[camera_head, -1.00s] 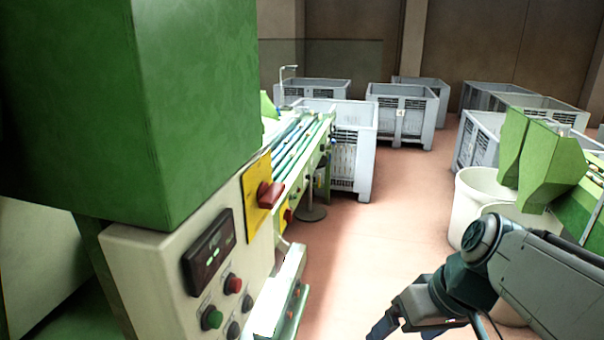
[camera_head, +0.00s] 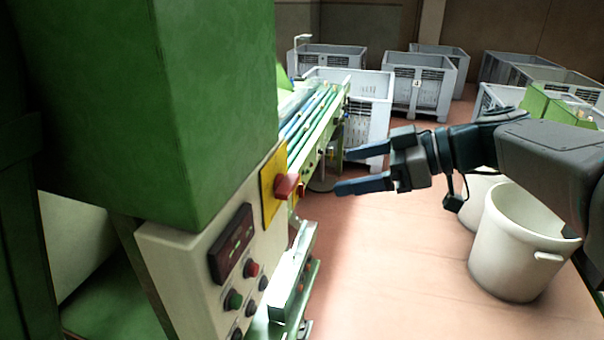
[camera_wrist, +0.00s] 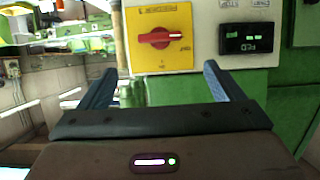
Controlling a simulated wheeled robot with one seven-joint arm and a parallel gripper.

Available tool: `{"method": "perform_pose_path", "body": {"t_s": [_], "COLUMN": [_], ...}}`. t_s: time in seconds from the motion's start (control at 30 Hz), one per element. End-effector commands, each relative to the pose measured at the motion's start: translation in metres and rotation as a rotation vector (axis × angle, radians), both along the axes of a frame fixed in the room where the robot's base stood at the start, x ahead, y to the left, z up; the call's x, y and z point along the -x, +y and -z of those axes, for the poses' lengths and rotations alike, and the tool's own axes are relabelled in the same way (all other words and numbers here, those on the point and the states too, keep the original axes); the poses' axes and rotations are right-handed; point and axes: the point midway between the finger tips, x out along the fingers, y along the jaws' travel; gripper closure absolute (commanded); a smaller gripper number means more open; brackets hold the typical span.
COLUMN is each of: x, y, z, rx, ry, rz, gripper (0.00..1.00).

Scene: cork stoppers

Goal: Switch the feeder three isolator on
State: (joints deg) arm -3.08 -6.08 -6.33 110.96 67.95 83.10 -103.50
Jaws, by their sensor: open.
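The isolator is a red rotary handle (camera_head: 286,186) on a yellow plate (camera_head: 268,183), on the face of a cream control panel (camera_head: 190,265) below a green machine housing. In the wrist view my gripper's two fingers (camera_wrist: 158,82) stand below and either side of the handle.
A dark display (camera_head: 231,243) and red and green push buttons (camera_head: 234,299) sit lower on the panel. A conveyor with green rails (camera_head: 318,120) runs behind it. White tubs (camera_head: 515,250) stand at right, grey crates (camera_head: 418,85) at the back. Floor between is clear.

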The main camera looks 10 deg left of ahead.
Motion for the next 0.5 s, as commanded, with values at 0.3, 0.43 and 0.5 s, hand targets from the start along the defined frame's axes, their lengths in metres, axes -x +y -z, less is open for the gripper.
{"method": "perform_pose_path", "body": {"t_s": [0.3,0.43,0.5], "x": [-0.004,-0.006,-0.007], "y": [0.063,0.08,0.087], "z": [0.024,0.032,0.035], "rx": [0.002,0.003,0.002], "ry": [0.007,0.005,0.005], "rz": [-0.003,-0.001,0.001], "gripper": [0.13,0.13,0.13]}}
